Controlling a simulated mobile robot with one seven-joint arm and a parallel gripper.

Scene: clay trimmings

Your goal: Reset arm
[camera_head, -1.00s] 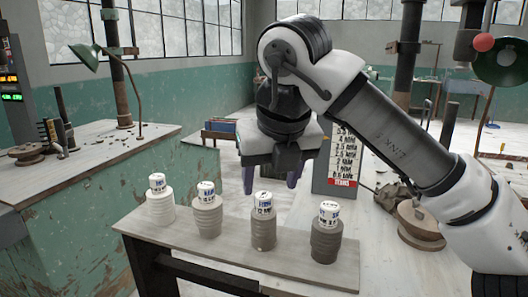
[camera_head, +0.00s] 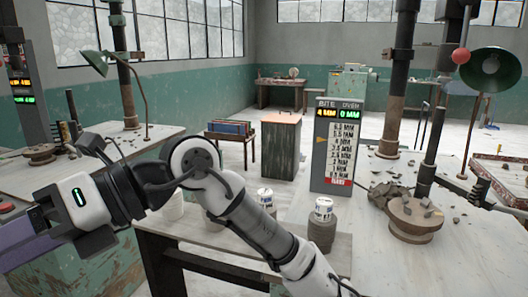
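My gripper (camera_head: 28,238) is at the far left of the picture, turned sideways and pointing left, with its white body nearest the lens. Its purple fingers run towards the left edge, and their spacing cannot be made out. My arm (camera_head: 240,222) rises from the bottom middle to a bent elbow and then reaches left. Nothing can be seen held. The grey stacked cylinders with white printed tops stand on a bench, the rightmost one (camera_head: 322,226) in plain view. Another (camera_head: 265,200) stands behind my arm, and those further left are largely hidden by it.
The pale bench (camera_head: 345,255) carries the cylinders. A display board (camera_head: 334,150) reads BITE 4 MM and OVER 0 MM. A round wooden wheel (camera_head: 415,215), dark clumps, posts and a green lamp (camera_head: 497,68) stand right. A wooden cabinet (camera_head: 281,145) stands behind.

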